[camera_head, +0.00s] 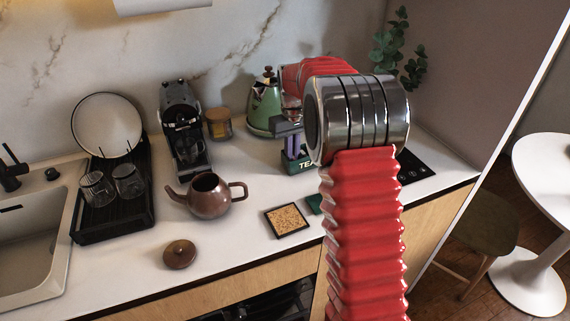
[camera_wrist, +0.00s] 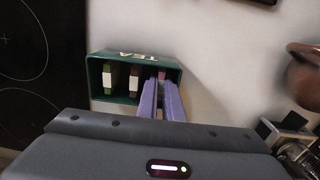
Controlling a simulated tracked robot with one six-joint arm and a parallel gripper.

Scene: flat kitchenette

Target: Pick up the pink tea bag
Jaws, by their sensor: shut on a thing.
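The green tea box (camera_wrist: 150,62), lettered TEA, stands open on the counter. It also shows in the head view (camera_head: 297,168), partly hidden by my arm. My gripper (camera_wrist: 160,82) has its purple fingers reaching into the right part of the box. They are shut on the pink tea bag (camera_wrist: 162,74), of which only a small edge shows between the fingertips. It is still within the box. A dark red tea bag (camera_wrist: 134,82) and a green tea bag (camera_wrist: 107,78), both with white labels, stand to the left. In the head view my gripper (camera_head: 292,162) comes down over the box.
A brown teapot (camera_head: 209,196) and its lid (camera_head: 180,254) are on the counter, left of a cork coaster (camera_head: 287,220). A green kettle (camera_head: 264,105) stands behind the box. The black cooktop (camera_wrist: 38,60) lies beside the box. A coffee machine (camera_head: 183,125) stands further left.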

